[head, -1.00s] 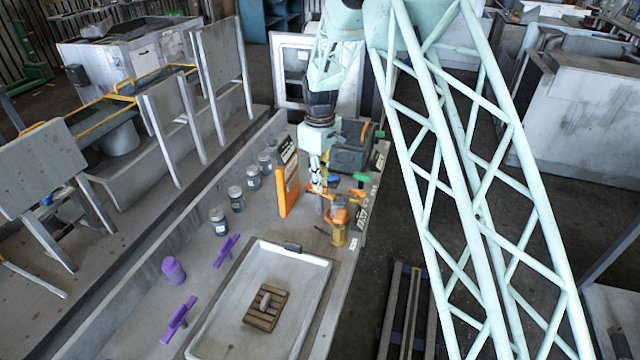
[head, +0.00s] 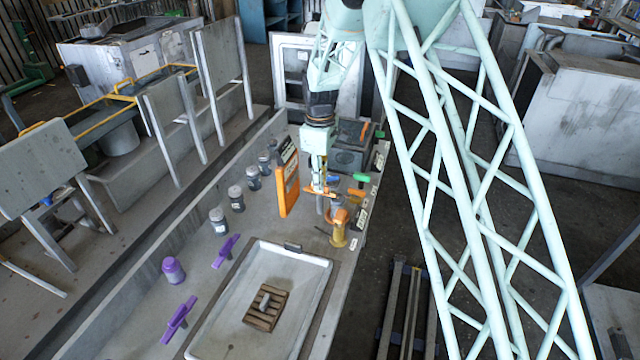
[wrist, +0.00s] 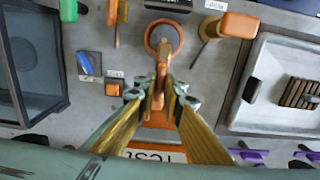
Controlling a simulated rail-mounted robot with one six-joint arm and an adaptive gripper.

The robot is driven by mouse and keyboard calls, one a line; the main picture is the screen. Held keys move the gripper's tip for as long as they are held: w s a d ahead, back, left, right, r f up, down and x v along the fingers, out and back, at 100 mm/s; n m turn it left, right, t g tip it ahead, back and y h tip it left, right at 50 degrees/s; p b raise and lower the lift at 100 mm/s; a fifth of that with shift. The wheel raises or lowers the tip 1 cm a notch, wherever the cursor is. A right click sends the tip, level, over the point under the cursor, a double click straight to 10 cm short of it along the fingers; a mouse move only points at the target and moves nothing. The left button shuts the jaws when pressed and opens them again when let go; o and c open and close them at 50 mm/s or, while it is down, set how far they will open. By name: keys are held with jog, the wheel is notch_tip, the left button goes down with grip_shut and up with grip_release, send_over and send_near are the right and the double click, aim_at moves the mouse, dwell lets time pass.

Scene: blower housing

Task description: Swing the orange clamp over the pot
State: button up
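The orange clamp (wrist: 162,62) is a narrow bar that reaches from between my fingertips to the pot in the wrist view. The pot (wrist: 177,34) is round and dark grey with an orange rim, and the bar's far end overlaps its near edge. My gripper (wrist: 166,92) has its golden fingers closed in on both sides of the bar. In the head view my gripper (head: 319,186) is low over the bench at the clamp (head: 327,191). The pot is largely hidden there by the gripper and nearby orange parts.
An orange-topped post (head: 339,232) stands close to the clamp. An upright orange panel (head: 287,190) is at its left. A dark bin (wrist: 30,60), a blue switch (wrist: 88,63) and a pale tray (head: 225,325) with a wooden grate (head: 265,308) lie around.

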jog(key=o, duration=0.4)
jog(key=shift+c, duration=0.2)
jog(key=shift+r, duration=0.2)
notch_tip(320, 180, up, 12)
jog(key=shift+f, duration=0.15)
dwell(0.4)
